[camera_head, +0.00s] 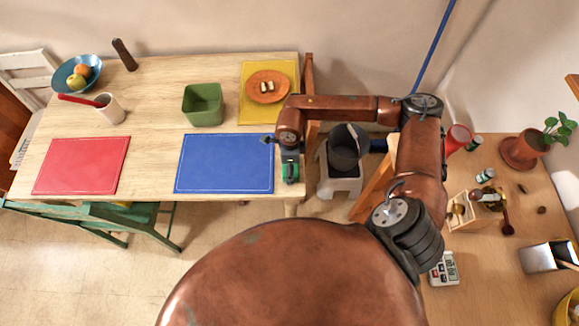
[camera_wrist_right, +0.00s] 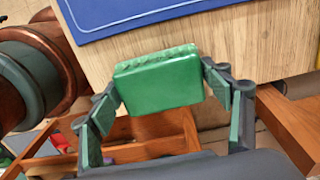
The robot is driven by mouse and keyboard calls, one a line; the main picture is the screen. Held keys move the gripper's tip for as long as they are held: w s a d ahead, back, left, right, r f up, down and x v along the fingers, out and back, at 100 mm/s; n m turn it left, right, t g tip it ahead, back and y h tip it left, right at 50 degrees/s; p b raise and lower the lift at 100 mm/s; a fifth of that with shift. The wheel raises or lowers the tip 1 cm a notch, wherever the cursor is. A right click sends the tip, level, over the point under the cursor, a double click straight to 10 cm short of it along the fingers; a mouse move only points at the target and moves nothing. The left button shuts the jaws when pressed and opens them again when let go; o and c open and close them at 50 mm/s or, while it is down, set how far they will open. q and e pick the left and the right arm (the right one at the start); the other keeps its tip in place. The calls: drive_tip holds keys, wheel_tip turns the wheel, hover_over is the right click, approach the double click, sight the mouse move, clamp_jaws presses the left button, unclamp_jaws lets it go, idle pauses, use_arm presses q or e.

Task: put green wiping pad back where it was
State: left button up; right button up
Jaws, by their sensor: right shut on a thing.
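The green wiping pad (camera_wrist_right: 160,80) is a small green block with a rough far edge. In the right wrist view it sits between the two fingers of my right gripper (camera_wrist_right: 166,92), which is shut on it. In the head view the right gripper (camera_head: 290,170) is at the right front corner of the wooden table, just right of the blue mat (camera_head: 225,165); the pad is mostly hidden there by the gripper. I cannot tell whether the pad touches the tabletop. My left gripper is not in view.
The table (camera_head: 155,100) also holds a red mat (camera_head: 82,165), a green container (camera_head: 203,104), a yellow mat (camera_head: 248,110) with an orange plate (camera_head: 267,86), a cup (camera_head: 110,108) and a fruit bowl (camera_head: 70,80). A bucket (camera_head: 346,148) stands right of the table. A side desk (camera_head: 490,270) is cluttered.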

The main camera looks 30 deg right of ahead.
drive_tip(key=shift+f, duration=0.2)
drive_tip(key=o, duration=1.2)
drive_tip(key=shift+r, duration=0.2)
wheel_tip(320, 180, up, 12)
drive_tip(key=shift+f+p, duration=0.1)
drive_tip(key=shift+p, duration=0.35)
